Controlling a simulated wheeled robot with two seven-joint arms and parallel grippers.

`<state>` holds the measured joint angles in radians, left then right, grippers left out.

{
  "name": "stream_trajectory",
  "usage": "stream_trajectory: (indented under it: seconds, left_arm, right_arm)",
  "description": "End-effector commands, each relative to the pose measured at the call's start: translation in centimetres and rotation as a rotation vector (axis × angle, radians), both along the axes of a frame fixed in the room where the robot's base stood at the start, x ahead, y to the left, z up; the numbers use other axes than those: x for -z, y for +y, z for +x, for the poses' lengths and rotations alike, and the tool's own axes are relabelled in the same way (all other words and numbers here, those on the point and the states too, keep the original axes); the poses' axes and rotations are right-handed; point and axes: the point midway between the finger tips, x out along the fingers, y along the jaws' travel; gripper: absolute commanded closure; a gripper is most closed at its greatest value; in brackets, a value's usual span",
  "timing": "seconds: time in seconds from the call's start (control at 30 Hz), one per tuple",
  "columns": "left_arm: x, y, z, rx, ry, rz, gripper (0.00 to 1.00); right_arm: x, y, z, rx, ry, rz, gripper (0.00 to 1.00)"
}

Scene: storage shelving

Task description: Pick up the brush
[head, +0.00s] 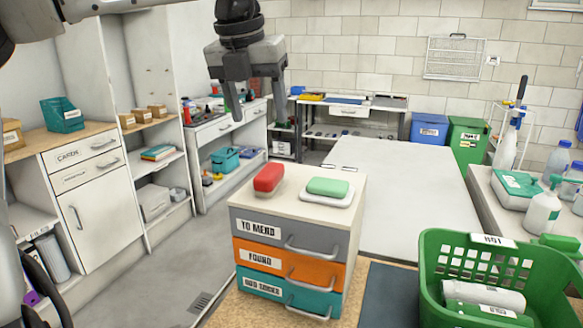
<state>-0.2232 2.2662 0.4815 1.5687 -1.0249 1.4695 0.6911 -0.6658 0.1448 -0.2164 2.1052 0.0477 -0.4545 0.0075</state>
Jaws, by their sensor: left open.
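A red block-shaped item (268,178), which may be the brush, lies on top of a small drawer unit (284,187), at its left side. My right gripper is out of view.
A pale flat surface (395,180) behind the drawer unit is clear. Shelving and cabinets line the left.

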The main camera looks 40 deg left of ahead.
Motion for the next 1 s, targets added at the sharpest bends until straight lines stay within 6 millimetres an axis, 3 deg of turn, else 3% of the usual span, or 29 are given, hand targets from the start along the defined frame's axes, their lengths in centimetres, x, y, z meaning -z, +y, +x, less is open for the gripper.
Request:
stream_trajectory:
  seconds: [0.07, 0.13, 0.5, 0.83, 1.0]
  left_arm:
    - [-0.9, 0.0, -0.2, -0.011, 0.004, 0.047, 0.38]
    - [-0.4, 0.0, 0.0, -0.013, 0.008, 0.060, 0.38]
    - [6.8, 0.9, 1.9, -0.011, 0.011, 0.057, 0.38]
    - [9.5, 1.3, 2.8, -0.013, 0.009, 0.057, 0.38]
    - [11.9, 1.7, 3.5, -0.011, 0.011, 0.055, 0.38]
  right_arm:
    - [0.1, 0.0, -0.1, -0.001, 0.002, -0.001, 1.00]
    - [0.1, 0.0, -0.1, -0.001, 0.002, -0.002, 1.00]
    - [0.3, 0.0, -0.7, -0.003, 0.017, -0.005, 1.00]
    - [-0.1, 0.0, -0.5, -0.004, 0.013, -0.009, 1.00]
    - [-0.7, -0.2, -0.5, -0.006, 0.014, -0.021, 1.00]
